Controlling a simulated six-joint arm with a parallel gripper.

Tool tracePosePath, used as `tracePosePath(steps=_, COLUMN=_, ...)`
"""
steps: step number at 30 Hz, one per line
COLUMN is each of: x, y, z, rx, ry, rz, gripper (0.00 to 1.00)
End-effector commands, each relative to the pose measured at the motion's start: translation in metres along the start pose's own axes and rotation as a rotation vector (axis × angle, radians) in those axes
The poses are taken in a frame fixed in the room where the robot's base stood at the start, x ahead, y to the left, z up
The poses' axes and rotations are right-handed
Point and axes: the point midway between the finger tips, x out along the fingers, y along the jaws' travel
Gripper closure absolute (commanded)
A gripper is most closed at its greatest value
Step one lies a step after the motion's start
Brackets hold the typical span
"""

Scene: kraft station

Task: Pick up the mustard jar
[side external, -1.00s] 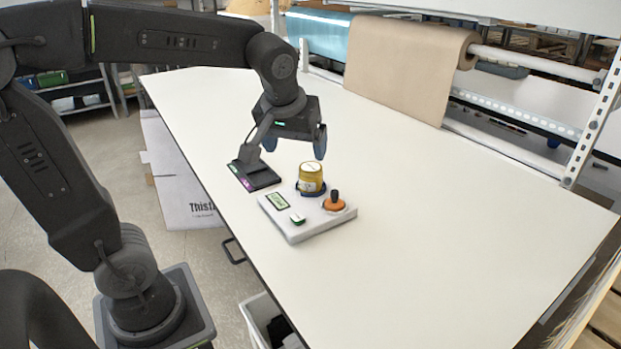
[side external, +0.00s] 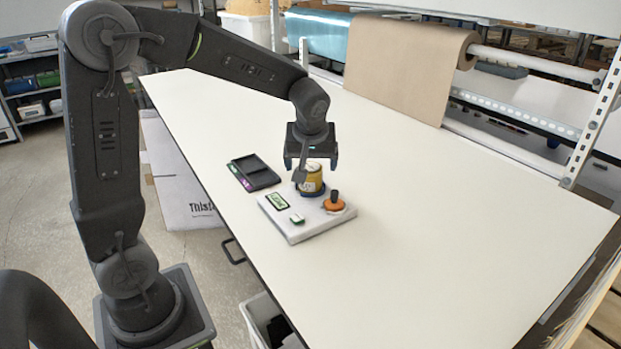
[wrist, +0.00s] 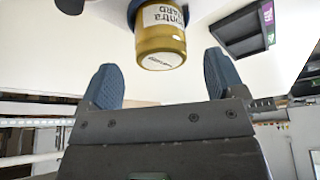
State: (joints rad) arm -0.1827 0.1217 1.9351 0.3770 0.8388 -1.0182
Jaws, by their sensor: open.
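The mustard jar (side external: 311,180) is yellow-gold with a white label and a pale lid. It stands upright on a blue round base on a white device (side external: 292,226) on the table. Part of the jar's top is hidden by the gripper in the side view.
An orange knob with a dark handle (side external: 334,202) sits close to the jar's right. A dark tray (side external: 254,172) lies just left. A roll of brown paper (side external: 405,70) hangs at the back. The right part of the white table (side external: 440,240) is clear.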

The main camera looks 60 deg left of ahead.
Motion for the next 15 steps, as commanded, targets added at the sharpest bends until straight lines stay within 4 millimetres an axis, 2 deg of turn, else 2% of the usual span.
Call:
tracePosePath(steps=9, x=0.043, y=-0.001, z=-0.001, rx=0.001, ry=-0.003, rz=-0.003, gripper=0.12)
tracePosePath(steps=15, x=0.050, y=-0.001, z=-0.001, rx=0.001, ry=-0.001, rz=0.000, gripper=0.12)
